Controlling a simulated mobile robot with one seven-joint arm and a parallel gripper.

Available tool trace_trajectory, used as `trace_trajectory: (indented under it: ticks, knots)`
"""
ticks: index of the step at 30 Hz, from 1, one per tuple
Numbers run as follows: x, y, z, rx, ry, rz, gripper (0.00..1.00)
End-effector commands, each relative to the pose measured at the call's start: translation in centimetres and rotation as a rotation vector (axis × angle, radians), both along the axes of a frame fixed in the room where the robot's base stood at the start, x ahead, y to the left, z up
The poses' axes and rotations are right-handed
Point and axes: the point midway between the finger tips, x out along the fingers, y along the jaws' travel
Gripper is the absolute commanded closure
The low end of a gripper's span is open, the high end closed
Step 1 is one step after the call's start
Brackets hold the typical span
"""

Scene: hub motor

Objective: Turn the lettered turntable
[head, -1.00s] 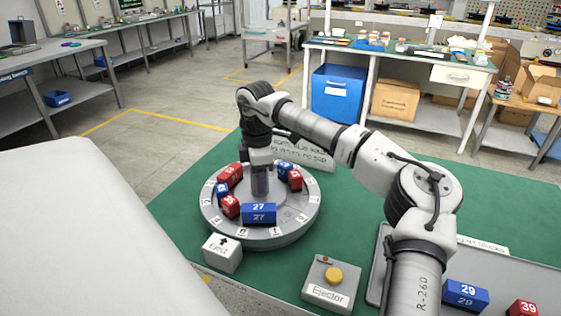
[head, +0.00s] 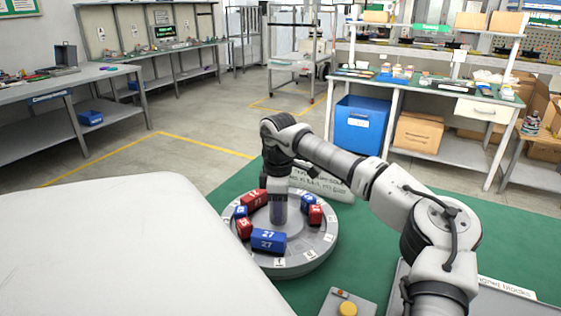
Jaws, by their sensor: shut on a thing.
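The round grey turntable (head: 318,248) sits on a green mat and has white letter tags around its rim; the letters are too small to read. A blue block marked 27 (head: 267,240) lies at its front, slightly left of centre. Red and smaller blue blocks stand at its left, and a blue block (head: 308,201) and a red block (head: 315,215) at its right. My gripper (head: 279,197) points down over the middle, shut on the turntable's central post (head: 279,212). The fingertips are too small to make out clearly.
A grey box with a yellow button (head: 347,308) is at the bottom edge, partly cut off. A sign (head: 325,183) stands behind the turntable. A grey tray (head: 500,300) lies at the lower right, partly behind my arm. Green mat (head: 500,225) is bare at the right.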

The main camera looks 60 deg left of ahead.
Motion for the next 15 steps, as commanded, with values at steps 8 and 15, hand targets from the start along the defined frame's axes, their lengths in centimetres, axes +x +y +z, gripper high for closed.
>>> trace_trajectory:
  ticks: [8,15]
  knots:
    - [0.10,-0.01,0.12,0.001,-0.002,-0.001,0.43]
    - [0.05,-0.01,0.05,0.001,-0.001,0.000,0.37]
